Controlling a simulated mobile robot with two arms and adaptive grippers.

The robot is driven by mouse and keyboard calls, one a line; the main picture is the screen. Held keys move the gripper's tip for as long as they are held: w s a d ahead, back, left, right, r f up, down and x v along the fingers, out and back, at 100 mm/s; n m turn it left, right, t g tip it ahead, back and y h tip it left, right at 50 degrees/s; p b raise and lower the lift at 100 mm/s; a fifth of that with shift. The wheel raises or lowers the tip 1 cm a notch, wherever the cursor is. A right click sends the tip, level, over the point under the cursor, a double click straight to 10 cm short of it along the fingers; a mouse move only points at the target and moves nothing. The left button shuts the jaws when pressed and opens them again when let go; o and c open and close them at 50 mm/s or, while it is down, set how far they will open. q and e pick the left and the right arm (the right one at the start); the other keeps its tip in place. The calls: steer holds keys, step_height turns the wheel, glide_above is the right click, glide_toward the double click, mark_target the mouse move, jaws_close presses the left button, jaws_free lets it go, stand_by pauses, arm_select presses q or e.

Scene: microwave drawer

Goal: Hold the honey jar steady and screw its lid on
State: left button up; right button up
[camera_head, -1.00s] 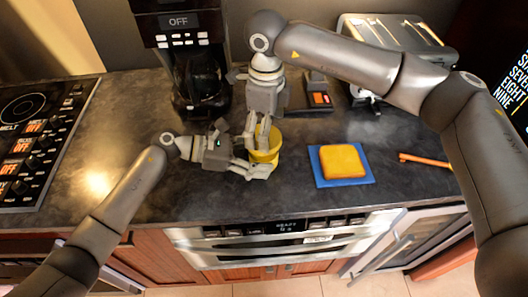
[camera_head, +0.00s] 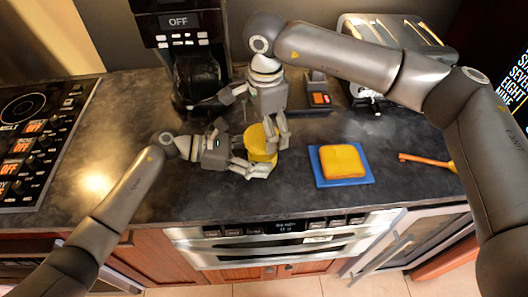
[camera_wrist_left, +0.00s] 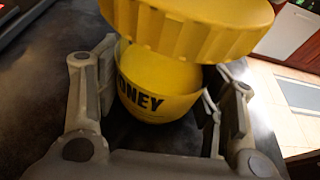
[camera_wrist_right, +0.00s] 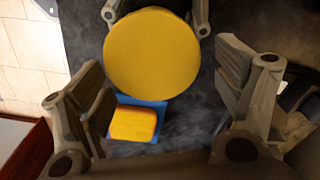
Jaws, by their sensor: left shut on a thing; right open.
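The yellow honey jar (camera_wrist_left: 155,98), its dark lettering partly hidden, stands upright on the dark counter between the fingers of my left gripper (camera_head: 256,160), which is shut on it. The yellow ribbed lid (camera_wrist_left: 190,28) sits above the jar's mouth; a yellow band shows between lid and jar rim in the left wrist view. I cannot tell how far it is threaded. My right gripper (camera_head: 258,114) is open above the lid (camera_head: 261,139). In the right wrist view the round lid top (camera_wrist_right: 152,52) lies beyond and between its spread fingers, apart from them.
A yellow slab (camera_head: 342,160) on a blue square (camera_head: 319,179) lies right of the jar. A coffee maker (camera_head: 180,40) stands behind left, a toaster (camera_head: 425,62) behind right. An orange-handled utensil (camera_head: 425,160) lies far right. The counter left of the jar is clear.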

steer(key=n, duration=1.4)
stand_by(0.4)
steer(key=shift+c, duration=0.5)
